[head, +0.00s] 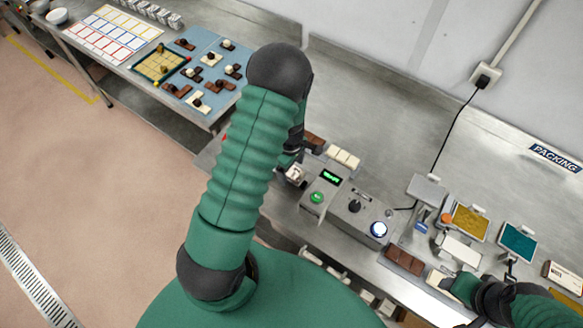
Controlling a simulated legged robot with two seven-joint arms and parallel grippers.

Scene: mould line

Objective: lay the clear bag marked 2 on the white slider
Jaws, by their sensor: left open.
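My left arm reaches up the middle of the head view and bends down over the steel bench. Its gripper (293,158) is open and partly hidden behind the arm, just above a small white piece with a dark mark (294,175). I cannot tell whether they touch. A flat white piece (460,251) lies on the bench at the right and may be the white slider. I cannot make out a clear bag marked 2. My right gripper (452,284) is at the lower right, beside a small pale piece (438,278); its fingers are too small to read.
A grey control box with a green display (331,178) and a box with a lit round button (378,229) stand mid-bench. Yellow (470,222) and teal (518,241) trays stand at right. A blue mat (212,62) with brown and white pieces lies at upper left.

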